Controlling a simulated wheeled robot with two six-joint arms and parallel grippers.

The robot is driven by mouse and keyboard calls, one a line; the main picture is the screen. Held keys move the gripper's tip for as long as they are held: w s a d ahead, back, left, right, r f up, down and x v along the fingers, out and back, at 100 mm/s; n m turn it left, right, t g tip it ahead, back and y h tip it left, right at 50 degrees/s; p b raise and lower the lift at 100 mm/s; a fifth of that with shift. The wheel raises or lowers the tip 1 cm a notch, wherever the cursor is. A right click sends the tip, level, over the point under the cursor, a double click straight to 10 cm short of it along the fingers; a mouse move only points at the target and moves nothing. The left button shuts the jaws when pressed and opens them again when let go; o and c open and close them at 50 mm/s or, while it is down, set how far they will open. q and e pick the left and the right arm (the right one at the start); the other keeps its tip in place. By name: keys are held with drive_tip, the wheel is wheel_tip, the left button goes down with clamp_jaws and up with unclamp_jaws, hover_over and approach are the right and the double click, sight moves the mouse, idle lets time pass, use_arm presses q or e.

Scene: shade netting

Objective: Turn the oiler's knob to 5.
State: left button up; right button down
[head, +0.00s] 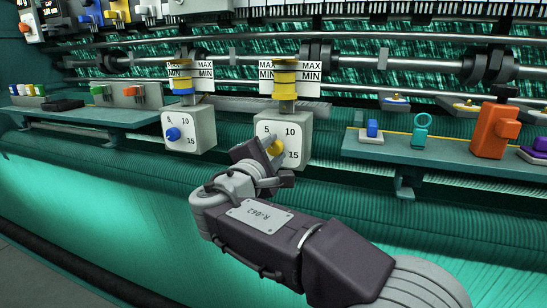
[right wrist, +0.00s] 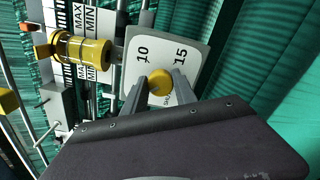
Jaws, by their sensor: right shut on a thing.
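Two white oilers with dials marked 5, 10 and 15 hang on the machine front. The right oiler (head: 299,142) has a yellow knob (head: 276,146) and a yellow reservoir (head: 286,82) beside a MAX/MIN card. The left oiler (head: 203,127) has a blue knob (head: 172,134). My right gripper (head: 268,149) is at the right oiler, shut on the yellow knob. In the right wrist view its fingers lie on both sides of the knob (right wrist: 159,81). The fingers partly hide the dial, and I cannot tell which number the knob points to. My left gripper is not in view.
A green shelf (head: 440,160) to the right bears a blue item (head: 372,128), a teal ring-topped piece (head: 422,128) and an orange block (head: 490,132). A left shelf (head: 85,117) holds small coloured parts. Rails and dark clamps (head: 480,66) run above.

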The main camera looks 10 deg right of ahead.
idle(0.3)
drive_tip(key=c, duration=1)
unclamp_jaws()
drive_tip(key=p+v, duration=0.1)
drive_tip(key=v, duration=0.8)
